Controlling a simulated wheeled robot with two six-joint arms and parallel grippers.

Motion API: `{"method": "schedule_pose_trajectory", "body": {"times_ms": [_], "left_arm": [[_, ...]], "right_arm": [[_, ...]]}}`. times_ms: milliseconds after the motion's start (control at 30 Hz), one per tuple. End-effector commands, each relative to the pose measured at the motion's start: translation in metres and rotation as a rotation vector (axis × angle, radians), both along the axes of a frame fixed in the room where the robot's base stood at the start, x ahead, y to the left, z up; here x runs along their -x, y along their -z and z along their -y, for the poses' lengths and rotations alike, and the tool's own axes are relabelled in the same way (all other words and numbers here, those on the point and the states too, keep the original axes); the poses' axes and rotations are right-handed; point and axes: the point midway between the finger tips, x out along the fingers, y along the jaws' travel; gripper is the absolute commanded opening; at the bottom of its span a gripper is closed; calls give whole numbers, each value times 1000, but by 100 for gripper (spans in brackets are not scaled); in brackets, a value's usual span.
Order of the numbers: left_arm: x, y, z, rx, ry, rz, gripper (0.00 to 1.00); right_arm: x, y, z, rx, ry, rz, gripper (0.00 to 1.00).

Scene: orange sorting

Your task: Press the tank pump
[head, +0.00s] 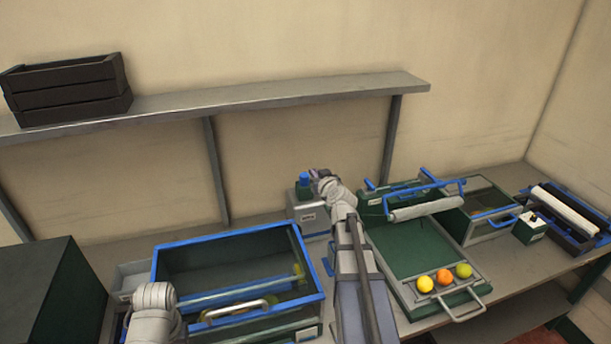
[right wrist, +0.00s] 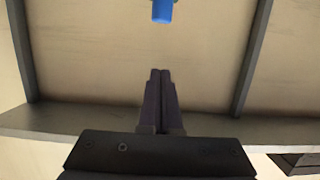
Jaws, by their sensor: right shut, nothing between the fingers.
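The tank pump shows as a blue cap (head: 304,178) on a small dark green block, on top of a grey labelled box (head: 309,217) at the back of the bench. My right gripper (head: 318,176) is beside the blue cap, just to its right. In the right wrist view my right gripper (right wrist: 160,72) has its fingers together and empty. The blue cap (right wrist: 162,11) is at the top edge there, apart from the fingertips in the picture. In the head view I cannot tell if gripper and cap touch. Part of my left arm shows at lower left; its gripper is not visible.
A blue-rimmed glass tank (head: 236,234) stands left of my right arm. Right of it is a green tray (head: 408,252) with a roller (head: 426,212) and yellow, orange and greenish balls. A wall shelf (head: 280,95) with a dark crate (head: 68,90) runs behind.

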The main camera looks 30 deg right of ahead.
Motion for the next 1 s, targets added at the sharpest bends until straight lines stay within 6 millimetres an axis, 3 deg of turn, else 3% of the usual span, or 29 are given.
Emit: {"method": "schedule_pose_trajectory", "body": {"times_ms": [367, 833, 1000], "left_arm": [[0, 5, 0, 0, 0, 0, 50], [0, 28, 0, 0, -1, 0, 50], [0, 55, 0, 0, -2, 0, 50]], "right_arm": [[-17, 5, 5, 1, 0, 0, 0], [-101, 28, 25, 1, -1, 0, 0], [-95, 55, 23, 0, 0, 0, 0]]}}
